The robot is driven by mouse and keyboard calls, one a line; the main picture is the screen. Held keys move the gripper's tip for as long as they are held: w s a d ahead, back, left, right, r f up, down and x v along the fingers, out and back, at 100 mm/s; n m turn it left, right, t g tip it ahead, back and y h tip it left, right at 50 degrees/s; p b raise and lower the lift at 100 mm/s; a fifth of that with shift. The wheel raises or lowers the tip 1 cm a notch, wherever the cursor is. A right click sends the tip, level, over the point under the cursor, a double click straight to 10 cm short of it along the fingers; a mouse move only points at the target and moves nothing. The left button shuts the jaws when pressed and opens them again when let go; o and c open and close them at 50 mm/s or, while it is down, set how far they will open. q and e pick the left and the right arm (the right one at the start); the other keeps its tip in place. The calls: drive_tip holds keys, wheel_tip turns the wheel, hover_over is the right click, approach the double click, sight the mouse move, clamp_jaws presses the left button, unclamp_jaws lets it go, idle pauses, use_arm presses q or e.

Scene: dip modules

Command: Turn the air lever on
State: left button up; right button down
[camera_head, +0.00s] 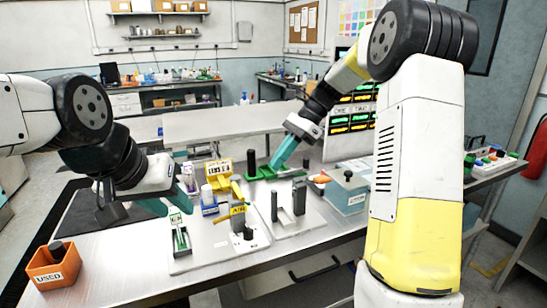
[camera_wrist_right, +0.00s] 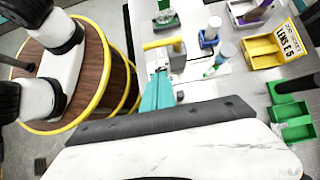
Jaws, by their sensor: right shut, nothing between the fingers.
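The air lever (camera_head: 237,190) is a yellow handle above a yellow label that seems to read AIR, on a pale plate at the middle of the table. In the right wrist view a yellow bar on a grey block, seemingly the same lever (camera_wrist_right: 162,43), lies beyond my fingertips. My right gripper (camera_head: 276,166) is shut and empty, with teal fingers above the table, right of and behind the lever and apart from it. It also shows in the right wrist view (camera_wrist_right: 158,76). My left gripper (camera_head: 174,190) has its teal fingers spread, empty, left of the lever.
A green tray (camera_head: 262,174) lies near my right gripper. A yellow bin (camera_head: 219,172), a blue holder (camera_head: 210,209) and a green-and-white rack (camera_head: 180,238) stand close to the lever. Dark upright posts (camera_head: 299,197) rise right of it. An orange USED bin (camera_head: 54,268) sits front left.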

sight(238, 191)
drive_tip(key=s+a+f, duration=0.2)
drive_tip(key=a+f, duration=0.3)
drive_tip(key=a, duration=0.2)
drive_tip(key=shift+s+a+f, duration=0.2)
drive_tip(key=shift+a+f, duration=0.1)
drive_tip(key=shift+f, duration=0.05)
